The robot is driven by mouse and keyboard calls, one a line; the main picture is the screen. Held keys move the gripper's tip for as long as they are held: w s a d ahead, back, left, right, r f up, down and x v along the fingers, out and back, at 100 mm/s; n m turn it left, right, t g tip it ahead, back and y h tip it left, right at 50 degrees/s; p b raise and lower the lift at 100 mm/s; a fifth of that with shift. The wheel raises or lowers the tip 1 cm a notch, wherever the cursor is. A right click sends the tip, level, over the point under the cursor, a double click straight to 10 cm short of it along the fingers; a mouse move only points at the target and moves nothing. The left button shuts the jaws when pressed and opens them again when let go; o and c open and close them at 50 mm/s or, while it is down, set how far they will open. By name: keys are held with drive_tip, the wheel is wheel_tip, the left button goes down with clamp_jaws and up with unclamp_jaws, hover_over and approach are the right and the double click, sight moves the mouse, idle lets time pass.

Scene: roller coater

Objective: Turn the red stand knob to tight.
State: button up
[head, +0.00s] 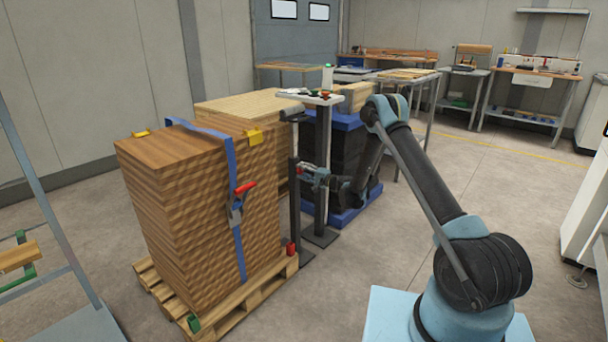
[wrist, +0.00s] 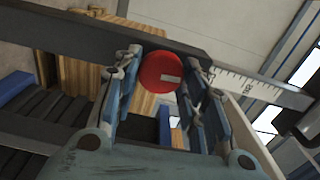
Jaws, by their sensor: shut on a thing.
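The red stand knob (wrist: 161,73) is round with a pale bar mark on its face and sits on a dark post (wrist: 95,35) in the wrist view. My gripper (wrist: 165,85) has its two blue-grey fingers on either side of the knob and is shut on it. In the head view my gripper (head: 306,172) reaches the dark upright stand (head: 294,200) from the right. The knob itself is hidden or too small to make out there. A scale strip with printed marks (wrist: 255,88) runs along the stand in the wrist view.
A strapped wood stack (head: 190,215) stands on a pallet (head: 250,306) to the left of the stand. A post with a small control panel (head: 318,98) stands close by the stand. A dark stack with blue ends (head: 346,120) is behind my arm.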

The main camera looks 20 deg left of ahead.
drive_tip(key=shift+w+d+f+m, duration=0.1)
drive_tip(key=shift+w+d+m, duration=0.15)
drive_tip(key=shift+m, duration=0.25)
drive_tip(key=o, duration=0.9)
drive_tip(key=shift+o, duration=0.7)
drive_tip(key=shift+s+a, duration=0.1)
drive_tip(key=v, duration=1.2)
